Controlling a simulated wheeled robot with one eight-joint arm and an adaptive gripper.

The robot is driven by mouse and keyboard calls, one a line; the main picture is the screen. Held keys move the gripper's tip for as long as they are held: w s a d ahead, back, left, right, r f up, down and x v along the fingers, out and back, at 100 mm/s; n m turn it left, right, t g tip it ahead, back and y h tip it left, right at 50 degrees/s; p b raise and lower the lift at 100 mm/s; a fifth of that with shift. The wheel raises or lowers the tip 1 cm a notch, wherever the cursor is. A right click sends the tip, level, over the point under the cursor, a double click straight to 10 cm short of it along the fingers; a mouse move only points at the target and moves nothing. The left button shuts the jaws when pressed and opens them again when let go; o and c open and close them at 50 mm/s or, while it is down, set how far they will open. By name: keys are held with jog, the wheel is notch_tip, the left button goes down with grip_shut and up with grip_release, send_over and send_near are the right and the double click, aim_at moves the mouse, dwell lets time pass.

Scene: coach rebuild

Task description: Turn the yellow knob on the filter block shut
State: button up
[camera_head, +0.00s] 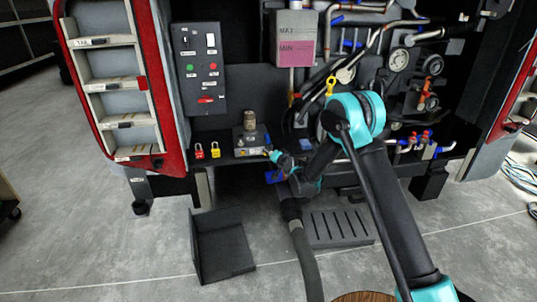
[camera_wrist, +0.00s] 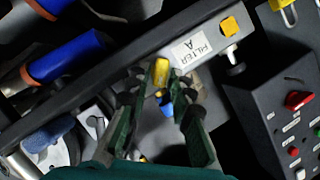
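In the wrist view a yellow knob (camera_wrist: 161,72) sits beside a white label reading FILTER A, at the edge of a dark bar. My gripper (camera_wrist: 163,84) has its green fingertips on either side of this knob, very close to it. I cannot tell whether both fingers touch it. A second yellow knob (camera_wrist: 229,27) on a pale stem is at the label's other end. In the head view my gripper (camera_head: 272,156) is at the right front of the grey filter block (camera_head: 250,141). The knob by the fingers is hard to make out there.
A red padlock (camera_head: 199,151) and a yellow padlock (camera_head: 215,150) are left of the block. A dark control box (camera_head: 198,68) with switches is above them. Pipes and gauges (camera_head: 398,60) crowd the right. A black angled panel (camera_head: 222,245) stands on the floor below.

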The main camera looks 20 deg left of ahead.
jog(key=shift+w+a, duration=0.15)
grip_shut()
dwell(0.4)
jog(key=shift+s+a+r+n+t+h, duration=0.15)
jog(key=shift+n+t+h, duration=0.2)
jog(key=shift+n+h, duration=0.85)
jog(key=shift+s+a+f+n+t+h, duration=0.15)
jog(key=shift+n+t+h, duration=0.35)
jog(key=shift+n, duration=1.2)
jog(key=shift+w+r, duration=0.1)
